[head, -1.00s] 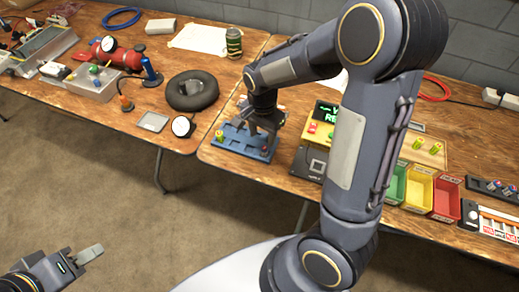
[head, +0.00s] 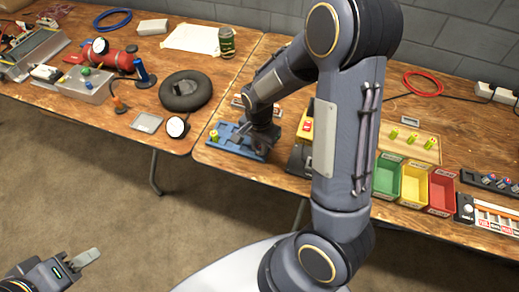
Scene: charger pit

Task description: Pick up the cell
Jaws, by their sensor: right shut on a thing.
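A blue tray (head: 228,143) lies near the front edge of the right-hand table. A yellow-green cell (head: 214,136) stands upright at its left end. My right gripper (head: 262,152) is down at the tray's right end, pointing downward. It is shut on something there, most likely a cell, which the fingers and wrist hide. Several more yellow-green cells, one of them here (head: 411,138), stand on a wooden board (head: 425,152) to the right. My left gripper (head: 90,256) is low at the left, away from the tables; its finger gap cannot be made out.
Green (head: 387,177), yellow (head: 414,184) and red (head: 441,192) bins stand right of my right arm. A yellow-topped device (head: 305,128) is partly hidden behind that arm. A black ring (head: 186,91) and a round dial (head: 176,127) lie left of the tray.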

